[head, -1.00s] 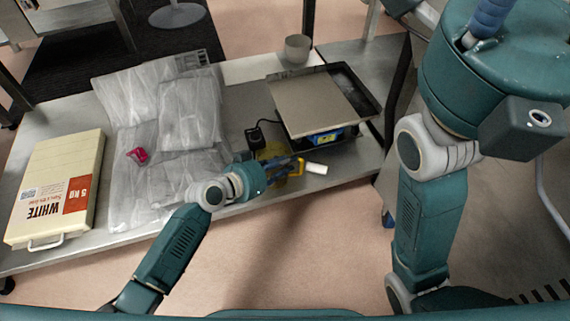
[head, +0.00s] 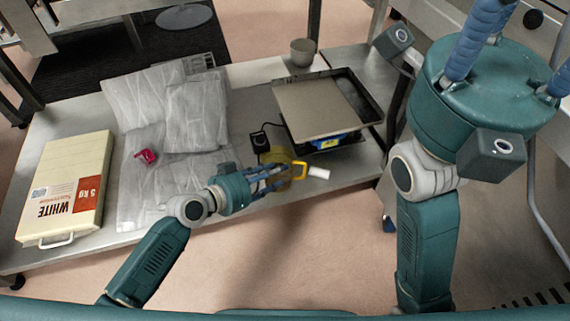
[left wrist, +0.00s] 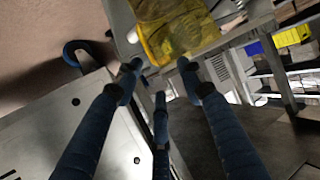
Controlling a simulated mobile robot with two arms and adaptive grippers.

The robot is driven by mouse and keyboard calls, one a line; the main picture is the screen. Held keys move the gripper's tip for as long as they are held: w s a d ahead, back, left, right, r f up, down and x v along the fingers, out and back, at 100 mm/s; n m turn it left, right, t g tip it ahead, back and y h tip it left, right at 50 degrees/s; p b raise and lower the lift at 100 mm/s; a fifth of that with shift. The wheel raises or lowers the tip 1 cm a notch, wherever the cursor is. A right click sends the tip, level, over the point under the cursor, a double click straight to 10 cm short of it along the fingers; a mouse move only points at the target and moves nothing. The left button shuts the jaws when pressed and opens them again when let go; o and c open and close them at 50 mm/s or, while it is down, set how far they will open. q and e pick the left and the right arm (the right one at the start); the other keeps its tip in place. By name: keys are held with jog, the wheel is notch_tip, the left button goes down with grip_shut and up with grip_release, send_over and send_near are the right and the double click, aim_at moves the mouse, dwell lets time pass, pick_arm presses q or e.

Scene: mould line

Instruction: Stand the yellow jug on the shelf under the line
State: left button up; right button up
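The see-through yellow jug (head: 282,158) is on the metal shelf (head: 232,214), near its front edge; it seems upright, its yellow handle towards the right. My left gripper (head: 270,180) is just left of and in front of it, partly covering it. In the left wrist view, the jug (left wrist: 182,32) is beyond my spread blue fingers (left wrist: 158,66); the gripper is open, with no finger closed round it. Whether a fingertip touches it, I cannot tell.
A small white piece (head: 319,173) is right of the jug. A black tray with a flat board (head: 318,108) stands behind. Clear bags (head: 185,120), a pink item (head: 147,157), a white box (head: 62,185) and a grey cup (head: 302,52) are also there.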

pick_arm(q)
jog(key=shift+p+v, duration=0.6)
jog(key=shift+v, duration=2.15)
